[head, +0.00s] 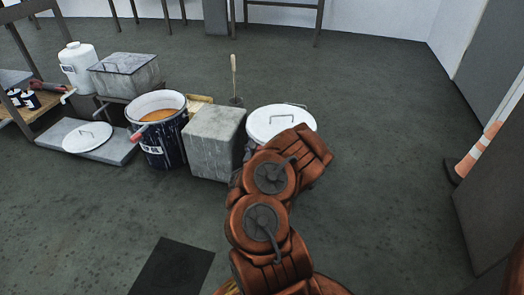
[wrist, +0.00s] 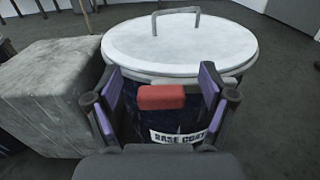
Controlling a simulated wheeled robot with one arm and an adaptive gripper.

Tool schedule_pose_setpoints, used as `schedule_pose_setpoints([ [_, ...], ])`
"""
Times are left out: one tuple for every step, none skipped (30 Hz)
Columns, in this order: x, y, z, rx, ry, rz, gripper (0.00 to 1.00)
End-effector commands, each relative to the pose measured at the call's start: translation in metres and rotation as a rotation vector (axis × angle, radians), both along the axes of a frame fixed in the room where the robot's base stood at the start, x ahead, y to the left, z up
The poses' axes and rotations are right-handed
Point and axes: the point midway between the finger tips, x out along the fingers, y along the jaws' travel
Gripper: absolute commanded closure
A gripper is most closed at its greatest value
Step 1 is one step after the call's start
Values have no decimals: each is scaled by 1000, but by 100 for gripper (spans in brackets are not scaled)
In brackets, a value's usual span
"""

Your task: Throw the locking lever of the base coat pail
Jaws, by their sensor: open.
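The base coat pail is a dark blue pail (wrist: 190,120) with a "BASE COAT" label, standing right in front of my gripper in the wrist view. A white lid (wrist: 180,45) with a wire handle sits on top of it; the lid also shows in the head view (head: 280,122). A red lever grip (wrist: 161,97) is at the pail's front, just below the rim. My gripper (wrist: 160,95) is open, with its two purple-padded fingers on either side of the red grip. I cannot tell whether the fingers touch it. In the head view my arm hides the pail's front and the gripper.
A grey block (head: 213,143) stands close on the pail's left. Beyond it is an open pail (head: 158,140) of orange liquid with a red-tipped lever. A loose white lid (head: 87,137) lies on a slab. A striped cone (head: 473,153) stands at right; floor between is clear.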

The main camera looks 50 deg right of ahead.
Motion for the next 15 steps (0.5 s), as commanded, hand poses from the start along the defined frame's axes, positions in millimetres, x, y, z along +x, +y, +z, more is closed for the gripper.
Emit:
schedule_pose_setpoints([
  [0, 0, 8, 2, -4, -1, 18],
  [0, 0, 12, 2, -5, -1, 18],
  [0, 0, 19, 1, -5, 0, 18],
  [0, -1, 24, 0, -5, -1, 18],
  [0, -1, 28, -1, -6, -2, 18],
  [0, -1, 33, -1, -5, -2, 18],
  [0, -1, 37, 0, -4, -2, 18],
  [0, -1, 40, -1, -4, -2, 18],
  [-1, -1, 45, -1, -3, -2, 18],
  [0, -1, 49, -1, -3, -2, 18],
  [0, -1, 52, -1, -4, -1, 18],
  [0, 0, 56, -1, -4, -1, 18],
  [0, 0, 58, -1, -4, 0, 18],
  [0, 0, 61, -1, -4, 0, 18],
  [0, 0, 63, -1, -4, -1, 18],
])
